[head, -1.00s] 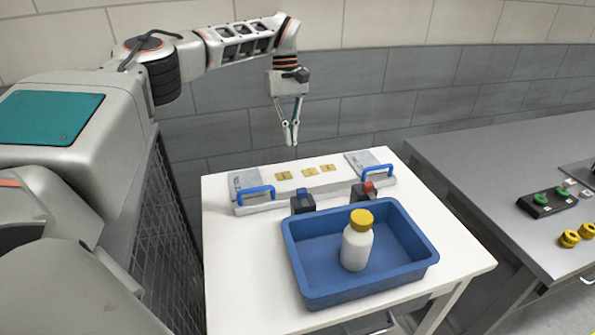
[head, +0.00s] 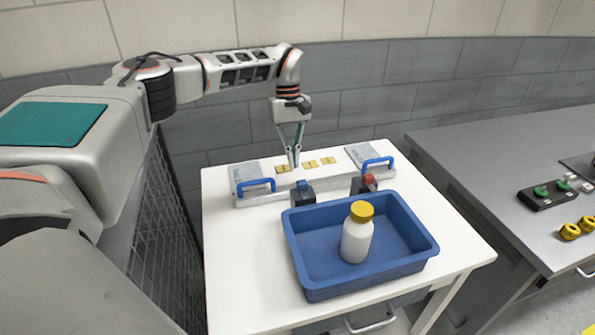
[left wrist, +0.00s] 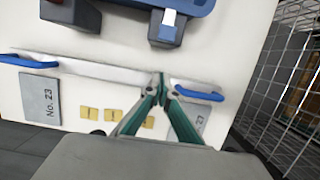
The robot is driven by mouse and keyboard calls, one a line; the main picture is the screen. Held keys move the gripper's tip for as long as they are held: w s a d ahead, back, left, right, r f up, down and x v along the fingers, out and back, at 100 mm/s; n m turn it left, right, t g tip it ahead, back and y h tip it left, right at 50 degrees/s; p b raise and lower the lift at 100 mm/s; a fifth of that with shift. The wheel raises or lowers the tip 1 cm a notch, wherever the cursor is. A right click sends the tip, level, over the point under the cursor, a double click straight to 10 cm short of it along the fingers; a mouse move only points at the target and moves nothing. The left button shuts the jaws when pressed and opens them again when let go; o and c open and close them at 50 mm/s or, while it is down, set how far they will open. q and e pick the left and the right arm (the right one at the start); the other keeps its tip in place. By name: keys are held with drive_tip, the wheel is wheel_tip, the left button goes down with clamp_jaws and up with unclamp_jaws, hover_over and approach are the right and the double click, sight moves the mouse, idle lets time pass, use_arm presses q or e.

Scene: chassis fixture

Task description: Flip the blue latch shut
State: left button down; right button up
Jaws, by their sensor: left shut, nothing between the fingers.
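The blue latch (head: 304,190) is a dark block with a blue part, just in front of the pale fixture bar (head: 325,185). My left gripper (head: 294,164) points down over the fixture, behind and a little left of the latch. Its fingertips are together and empty, also in the left wrist view (left wrist: 160,82), apart from the latch. My right gripper is not in view.
A similar block with a red part (head: 365,184) stands to the right. Blue handles (head: 257,186) (head: 378,163) rise at both fixture ends. A blue tray (head: 310,286) with a yellow-capped white bottle (head: 357,238) sits close in front. A grey bench (head: 470,150) stands at right.

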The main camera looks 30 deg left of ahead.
sight(302, 183)
use_arm(q)
drive_tip(key=shift+s+d+f+p, duration=0.15)
drive_tip(key=shift+s+d+f, duration=0.1)
drive_tip(key=shift+s+d, duration=0.55)
drive_tip(key=shift+s+d+f+p, duration=0.15)
drive_tip(key=shift+s+d+f, duration=0.1)
drive_tip(key=shift+s+d, duration=0.45)
drive_tip(key=shift+w+d, duration=0.1)
drive_tip(key=shift+d, duration=0.1)
drive_tip(key=shift+s+d, duration=1)
drive_tip(key=shift+d, duration=0.15)
drive_tip(key=shift+r, duration=0.1)
drive_tip(key=v, duration=1.2)
